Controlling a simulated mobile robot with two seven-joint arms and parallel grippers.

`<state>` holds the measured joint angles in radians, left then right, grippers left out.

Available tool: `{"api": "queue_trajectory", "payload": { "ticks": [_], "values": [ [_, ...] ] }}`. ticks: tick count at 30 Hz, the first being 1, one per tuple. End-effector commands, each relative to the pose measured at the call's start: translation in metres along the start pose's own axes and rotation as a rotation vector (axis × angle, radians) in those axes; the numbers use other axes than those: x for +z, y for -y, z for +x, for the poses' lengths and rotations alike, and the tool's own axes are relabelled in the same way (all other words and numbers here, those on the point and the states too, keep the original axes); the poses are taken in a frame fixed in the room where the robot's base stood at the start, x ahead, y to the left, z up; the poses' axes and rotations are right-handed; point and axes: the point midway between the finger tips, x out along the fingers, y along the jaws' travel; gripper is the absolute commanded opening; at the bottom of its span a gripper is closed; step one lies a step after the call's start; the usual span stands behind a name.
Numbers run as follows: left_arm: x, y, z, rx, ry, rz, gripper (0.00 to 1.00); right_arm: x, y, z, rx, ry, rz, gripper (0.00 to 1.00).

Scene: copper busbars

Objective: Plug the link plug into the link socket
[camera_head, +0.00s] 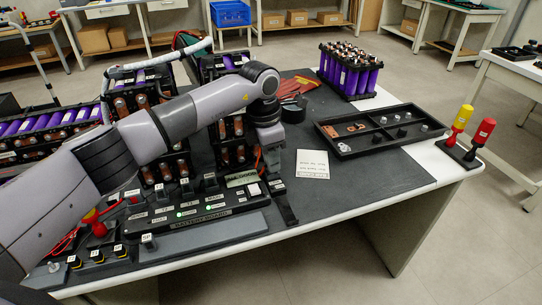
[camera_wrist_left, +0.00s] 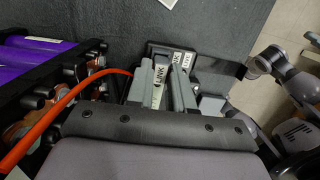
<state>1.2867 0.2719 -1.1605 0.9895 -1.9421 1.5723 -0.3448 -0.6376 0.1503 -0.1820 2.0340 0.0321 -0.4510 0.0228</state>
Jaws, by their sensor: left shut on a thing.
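My left gripper (camera_wrist_left: 162,82) is shut on the link plug (camera_wrist_left: 158,92), a piece with a white LINK label, between its two grey fingers. An orange cable runs to it from the left in the wrist view. In the head view my left gripper (camera_head: 272,160) is low over the right end of the battery board (camera_head: 200,222), and the plug is hidden by it. A dark block with white labels (camera_wrist_left: 185,58) lies just beyond the fingertips; I cannot tell whether the plug touches it. The link socket is not clearly visible.
Battery modules with purple cells (camera_wrist_left: 35,65) stand close left of the gripper. A dark strip (camera_head: 285,205) lies right of the board, toward the table's front edge. A white card (camera_head: 312,164) and a black compartment tray (camera_head: 380,130) lie to the right on the mat.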

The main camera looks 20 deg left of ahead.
Motion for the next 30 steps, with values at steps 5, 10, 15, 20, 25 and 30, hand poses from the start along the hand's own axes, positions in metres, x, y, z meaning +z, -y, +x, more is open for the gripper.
{"api": "queue_trajectory", "payload": {
  "ticks": [5, 10, 15, 20, 25, 30],
  "values": [
    [-0.001, 0.0, 0.003, 0.0, 0.0, 0.0, 0.0, 0.002, 0.0, 0.001, 0.0, 0.0, 0.0, 0.63],
    [-0.001, 0.0, 0.004, 0.0, 0.0, 0.0, 0.44, 0.003, 0.0, 0.002, 0.0, 0.001, 0.0, 0.63],
    [-0.001, 0.0, 0.004, 0.0, 0.0, 0.0, 0.51, 0.003, 0.0, 0.002, 0.0, 0.001, 0.0, 0.63],
    [-0.001, 0.0, 0.003, 0.0, 0.0, 0.0, 0.51, 0.002, 0.0, 0.001, 0.001, 0.002, 0.0, 0.63],
    [0.001, 0.0, -0.008, 0.001, 0.0, 0.0, 0.51, -0.004, 0.0, -0.004, 0.001, 0.002, 0.0, 0.63],
    [0.003, 0.0, -0.025, 0.002, 0.0, 0.0, 0.51, -0.014, 0.0, -0.011, 0.001, 0.002, 0.0, 0.63]
  ]
}}
